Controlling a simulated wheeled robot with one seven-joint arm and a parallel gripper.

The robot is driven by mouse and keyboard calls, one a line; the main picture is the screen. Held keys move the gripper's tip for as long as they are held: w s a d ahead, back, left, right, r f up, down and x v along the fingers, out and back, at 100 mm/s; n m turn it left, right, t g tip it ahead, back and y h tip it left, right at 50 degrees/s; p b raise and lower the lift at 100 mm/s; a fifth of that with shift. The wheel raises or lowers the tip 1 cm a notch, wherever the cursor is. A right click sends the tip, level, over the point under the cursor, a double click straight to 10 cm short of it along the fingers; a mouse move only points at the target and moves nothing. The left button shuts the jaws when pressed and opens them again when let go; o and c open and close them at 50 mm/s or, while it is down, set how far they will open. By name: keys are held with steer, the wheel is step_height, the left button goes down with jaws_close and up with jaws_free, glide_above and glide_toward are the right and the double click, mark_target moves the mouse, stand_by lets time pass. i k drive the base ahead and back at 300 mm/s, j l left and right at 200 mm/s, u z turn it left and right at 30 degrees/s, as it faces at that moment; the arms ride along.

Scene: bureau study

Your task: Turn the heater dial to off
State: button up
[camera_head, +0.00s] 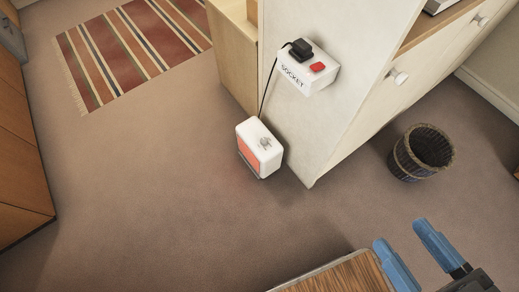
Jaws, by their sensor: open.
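The heater (270,157) is a small white box on the carpet, beside the end of the pale cabinet. Its front grille (248,159) glows orange-red. The heater dial (265,143) is a small grey knob on its top; its markings are too small to read. A black cord runs up from behind the heater to a plug in the white socket box. My gripper (400,234) shows at the lower right with two blue fingers spread apart and nothing between them. It is well to the lower right of the heater in the picture, apart from it.
The socket box (294,77) has a red switch (318,67) and juts from the cabinet (352,95). A woven basket (421,153) stands right of the heater. A wood-grained top (345,277) is at the bottom edge. Carpet left of the heater is clear, up to the striped rug (128,45).

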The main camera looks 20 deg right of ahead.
mark_target(264, 141)
steer(key=i+j+u, duration=0.1)
steer(key=i+j, duration=0.2)
steer(key=i, duration=0.15)
steer(key=i+j+u, duration=0.15)
steer(key=i+j, duration=0.15)
steer(key=i, duration=0.15)
steer(key=i+j+u, duration=0.1)
steer(key=i+j, duration=0.15)
steer(key=i, duration=0.2)
